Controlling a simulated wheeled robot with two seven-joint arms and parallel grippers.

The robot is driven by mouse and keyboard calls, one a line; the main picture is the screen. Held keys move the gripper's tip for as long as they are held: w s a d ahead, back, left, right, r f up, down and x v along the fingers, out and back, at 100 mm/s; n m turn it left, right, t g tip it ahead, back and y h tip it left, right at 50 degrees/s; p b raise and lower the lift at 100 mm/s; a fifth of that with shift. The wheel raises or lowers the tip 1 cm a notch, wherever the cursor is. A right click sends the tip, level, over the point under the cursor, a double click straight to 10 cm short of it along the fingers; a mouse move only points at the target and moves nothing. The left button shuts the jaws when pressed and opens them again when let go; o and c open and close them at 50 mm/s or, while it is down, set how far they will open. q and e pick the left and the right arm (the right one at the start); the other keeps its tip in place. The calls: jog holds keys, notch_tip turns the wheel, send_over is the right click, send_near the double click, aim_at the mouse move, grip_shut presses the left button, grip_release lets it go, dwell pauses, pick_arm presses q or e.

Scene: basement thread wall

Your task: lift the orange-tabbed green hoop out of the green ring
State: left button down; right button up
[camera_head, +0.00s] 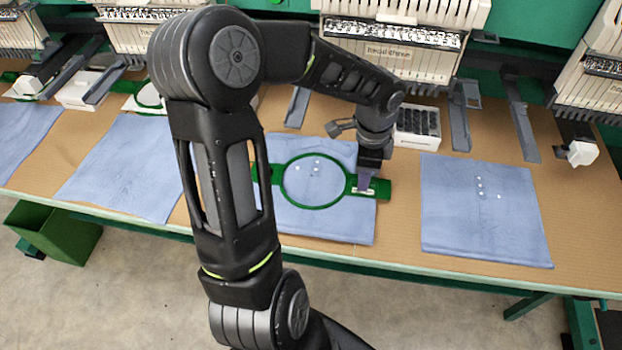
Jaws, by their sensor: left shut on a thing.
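A green round frame (318,207) with flat side arms lies over a blue cloth (345,228) at the middle of the table. I cannot tell the green hoop and the green ring apart here, and no orange tab shows. My left gripper (365,186) points down at the right side of the frame and is shut on a part of the hoop there. The fingers hide just what they grip. The left end of the frame is partly behind my arm. My right gripper is not in view.
Embroidery machine heads (392,35) stand along the back. A white box with dark round contents (418,128) stands behind the gripper. Another blue cloth (483,212) lies to the right, with bare table between. A green bin (55,232) is below the table's left front edge.

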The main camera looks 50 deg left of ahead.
pick_arm(q)
jog(key=shift+r, duration=0.15)
jog(key=shift+r+p, duration=1.35)
jog(key=shift+r, duration=0.15)
notch_tip(320, 180, up, 6)
jog(key=p, duration=0.5)
jog(key=shift+w+d, duration=0.1)
